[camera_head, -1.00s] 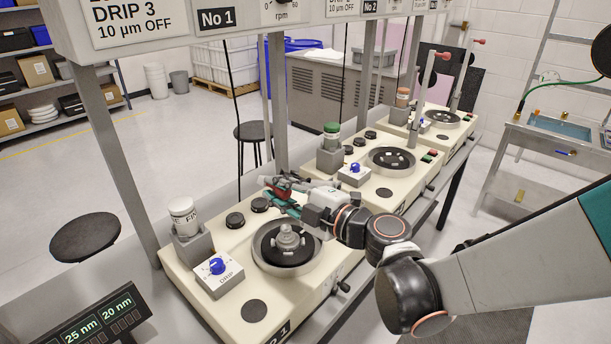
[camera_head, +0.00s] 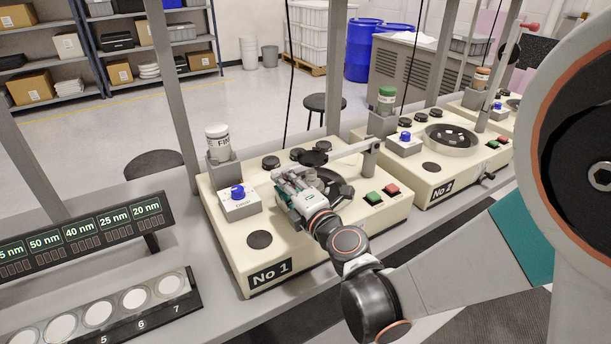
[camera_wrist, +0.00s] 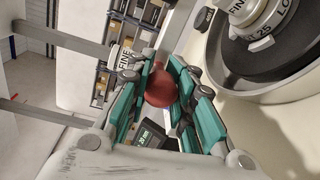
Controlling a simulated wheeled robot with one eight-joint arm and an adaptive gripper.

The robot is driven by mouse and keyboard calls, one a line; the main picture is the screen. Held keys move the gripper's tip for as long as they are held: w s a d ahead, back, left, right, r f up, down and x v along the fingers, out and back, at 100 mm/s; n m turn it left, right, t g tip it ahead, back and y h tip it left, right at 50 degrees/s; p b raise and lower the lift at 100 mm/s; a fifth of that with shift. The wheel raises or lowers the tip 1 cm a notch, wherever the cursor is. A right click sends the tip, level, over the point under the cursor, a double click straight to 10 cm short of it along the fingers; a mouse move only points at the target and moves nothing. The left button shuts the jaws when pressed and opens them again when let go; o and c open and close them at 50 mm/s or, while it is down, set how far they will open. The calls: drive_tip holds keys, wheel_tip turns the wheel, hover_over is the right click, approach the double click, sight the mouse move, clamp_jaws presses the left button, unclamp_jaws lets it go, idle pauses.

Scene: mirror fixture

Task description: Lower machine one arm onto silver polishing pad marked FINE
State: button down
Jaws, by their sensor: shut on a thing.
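Machine one (camera_head: 262,258), a cream polisher labelled No 1, stands in the middle of the head view. Its grey arm (camera_head: 345,151) reaches left from a post at its right, with a black disc (camera_head: 313,158) above the platter (camera_head: 342,192). My gripper (camera_head: 292,182) is over the machine's left part. In the wrist view its teal fingers (camera_wrist: 163,92) are shut on a red ball knob (camera_wrist: 162,88). A silver round pad (camera_wrist: 252,22) marked FINE sits on the dark platter, right of the fingers. In the head view my gripper covers much of it. Contact between disc and pad cannot be told.
A FINE bottle (camera_head: 217,143) stands in a holder at the machine's back left, near a drip box with a blue knob (camera_head: 238,192). Machine No 2 (camera_head: 432,182) stands close on the right. A display (camera_head: 85,233) and sample tray (camera_head: 97,313) lie left.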

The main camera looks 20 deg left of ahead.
drive_tip(key=shift+f, duration=0.1)
drive_tip(key=c, duration=1.3)
unclamp_jaws()
drive_tip(key=shift+c, duration=0.2)
drive_tip(key=v, duration=0.7)
drive_tip(key=shift+s, duration=0.35)
drive_tip(key=shift+d, duration=0.1)
